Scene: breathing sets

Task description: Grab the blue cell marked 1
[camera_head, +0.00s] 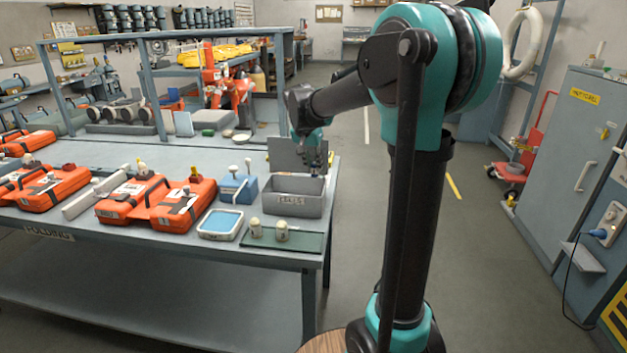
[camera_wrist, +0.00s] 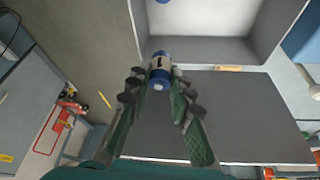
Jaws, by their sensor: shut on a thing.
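The blue cell marked 1 (camera_wrist: 161,68) shows in the wrist view, with blue ends and a pale band bearing a dark mark. My gripper (camera_wrist: 160,85) has its two green-padded fingers closed on the cell's sides. In the head view my gripper (camera_head: 314,165) hangs over the back right edge of a grey bin (camera_head: 292,204); the cell is too small or hidden to make out there. The bin also shows in the wrist view (camera_wrist: 205,50), beyond the cell, with part of another blue thing (camera_wrist: 162,2) at the top edge.
A dark panel (camera_head: 287,154) stands behind the bin; a dark flat surface lies below it in the wrist view (camera_wrist: 235,115). Orange cases (camera_head: 183,207), a blue-lined tray (camera_head: 221,224) and a green mat (camera_head: 284,239) with two pale pieces share the bench. Open floor lies to the right.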

